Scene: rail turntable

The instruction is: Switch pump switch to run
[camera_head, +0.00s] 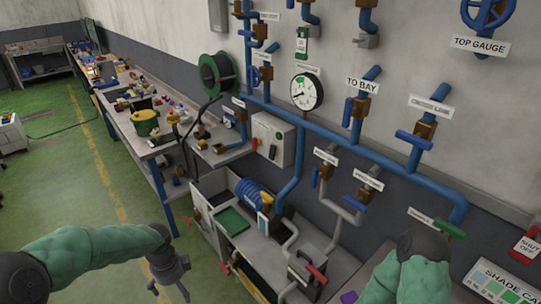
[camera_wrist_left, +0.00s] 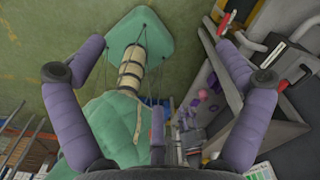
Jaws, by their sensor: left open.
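A grey switch box (camera_head: 270,140) hangs on the wall below the round gauge. My left gripper (camera_head: 170,287) is low at the lower left, well apart from the box, pointing down. In the left wrist view its two purple fingers (camera_wrist_left: 160,48) are spread wide with nothing held between them.
Blue pipes with valves and a gauge (camera_head: 306,92) line the wall. A cluttered workbench (camera_head: 137,137) runs along the left.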

